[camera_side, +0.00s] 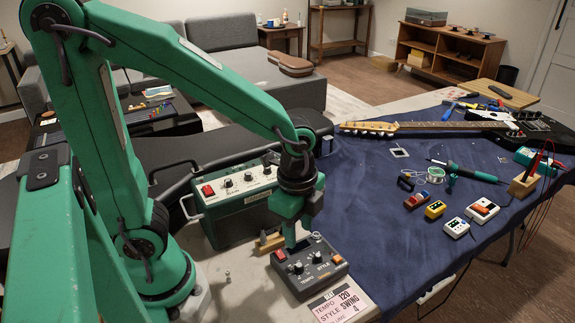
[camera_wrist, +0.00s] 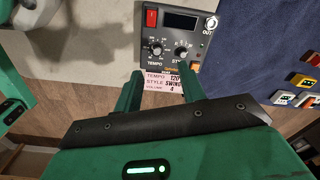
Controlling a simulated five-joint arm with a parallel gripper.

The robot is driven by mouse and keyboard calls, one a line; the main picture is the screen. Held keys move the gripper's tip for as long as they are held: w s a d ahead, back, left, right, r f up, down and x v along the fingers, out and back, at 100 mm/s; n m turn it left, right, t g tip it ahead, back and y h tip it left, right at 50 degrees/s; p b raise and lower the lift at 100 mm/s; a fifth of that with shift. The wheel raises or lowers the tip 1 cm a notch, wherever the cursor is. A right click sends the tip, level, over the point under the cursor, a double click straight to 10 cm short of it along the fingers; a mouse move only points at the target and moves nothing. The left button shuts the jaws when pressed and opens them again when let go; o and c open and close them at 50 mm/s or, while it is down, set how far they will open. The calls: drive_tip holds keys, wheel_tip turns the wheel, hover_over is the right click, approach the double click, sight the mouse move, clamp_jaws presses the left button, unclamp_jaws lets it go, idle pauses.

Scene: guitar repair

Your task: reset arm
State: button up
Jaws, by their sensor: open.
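My gripper (camera_side: 290,243) points down over the back edge of a dark grey control box (camera_side: 310,267) with a red switch, a small display and knobs. In the wrist view my gripper (camera_wrist: 162,80) has its two green fingers apart, with nothing held between them. The box (camera_wrist: 170,45) lies beyond the fingertips there, with TEMPO and STYLE knobs. A pink and white card (camera_side: 342,303) reading tempo 120, style swing lies in front of the box. In the wrist view the card (camera_wrist: 162,82) shows between the fingers. I cannot tell whether a fingertip touches the box.
A green amplifier-like box (camera_side: 238,195) with a red switch stands behind the control box. A blue cloth (camera_side: 385,235) covers the bench to the right, with several pedals, a soldering iron (camera_side: 468,173) and a guitar (camera_side: 430,127) on it. The cloth's front middle is clear.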

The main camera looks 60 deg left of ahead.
drive_tip(key=s+a+r+n+t, duration=0.4)
drive_tip(key=a+r+n, duration=0.4)
drive_tip(key=r+n, duration=0.3)
drive_tip(key=shift+r+n+t, duration=0.2)
drive_tip(key=shift+n+t, duration=0.4)
drive_tip(key=shift+n, duration=0.7)
